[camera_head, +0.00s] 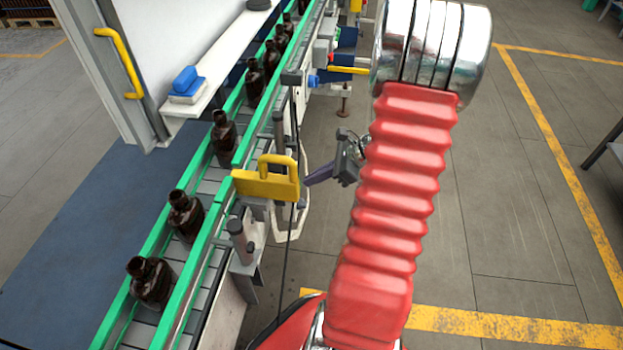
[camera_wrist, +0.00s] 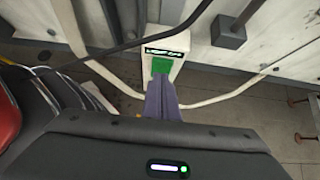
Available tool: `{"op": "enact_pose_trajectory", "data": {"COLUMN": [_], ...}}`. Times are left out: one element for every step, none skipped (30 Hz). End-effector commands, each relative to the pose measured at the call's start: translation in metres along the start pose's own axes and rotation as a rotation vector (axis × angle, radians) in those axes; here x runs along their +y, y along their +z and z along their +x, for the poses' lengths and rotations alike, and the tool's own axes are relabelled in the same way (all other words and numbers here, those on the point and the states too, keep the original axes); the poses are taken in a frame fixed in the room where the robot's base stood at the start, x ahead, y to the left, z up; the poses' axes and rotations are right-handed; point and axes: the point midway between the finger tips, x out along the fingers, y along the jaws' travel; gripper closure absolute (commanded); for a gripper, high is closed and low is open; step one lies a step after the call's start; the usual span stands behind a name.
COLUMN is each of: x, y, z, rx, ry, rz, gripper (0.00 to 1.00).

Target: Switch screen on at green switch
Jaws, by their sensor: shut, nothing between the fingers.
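A pale switch box (camera_wrist: 147,72) hangs under the conveyor frame in the wrist view. The green switch (camera_wrist: 161,65) is on its face, with a dark narrow screen strip (camera_wrist: 165,51) above it. My gripper (camera_wrist: 159,86) is shut and empty, its purple-grey fingers pointing at the green switch. The fingertips overlap the switch's lower edge in the picture; I cannot tell if they touch it. In the camera_head view my gripper (camera_head: 310,180) reaches left toward the conveyor side, just right of a yellow handled part (camera_head: 266,181). The switch cannot be made out there.
A green-railed conveyor (camera_head: 225,192) carries several amber bottles (camera_head: 186,215). A black cable (camera_head: 290,215) hangs beside it. Pale curved bars (camera_wrist: 85,45) run on both sides of the box. The floor (camera_head: 490,220) right of my arm is clear.

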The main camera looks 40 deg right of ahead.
Motion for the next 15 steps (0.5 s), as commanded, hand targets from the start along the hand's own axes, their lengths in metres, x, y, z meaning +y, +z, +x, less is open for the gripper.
{"op": "enact_pose_trajectory", "data": {"x": [-0.001,-0.002,-0.002,-0.003,-0.004,-0.005,-0.005,-0.005,-0.004,-0.004,-0.004,-0.004,-0.004,-0.004,-0.004], "y": [-0.004,-0.006,-0.009,-0.011,-0.014,-0.015,-0.014,-0.014,-0.015,-0.014,-0.014,-0.013,-0.013,-0.013,-0.012], "z": [-0.004,-0.007,-0.011,-0.014,-0.017,-0.024,-0.030,-0.036,-0.043,-0.048,-0.054,-0.061,-0.066,-0.071,-0.077], "rx": [0.001,0.002,0.002,0.002,0.002,0.003,0.004,0.004,0.004,0.005,0.004,0.005,0.005,0.005,0.005], "ry": [-0.002,-0.001,-0.001,-0.001,-0.001,-0.003,-0.005,-0.006,-0.005,-0.006,-0.006,-0.005,-0.005,-0.004,-0.003], "rz": [0.001,0.001,0.001,0.001,0.000,-0.001,-0.002,-0.001,0.000,0.001,0.000,-0.001,-0.001,-0.001,-0.002], "gripper": [1.00,1.00,1.00,1.00,1.00,1.00,1.00,1.00,1.00,1.00,1.00,1.00,1.00,1.00,1.00]}}
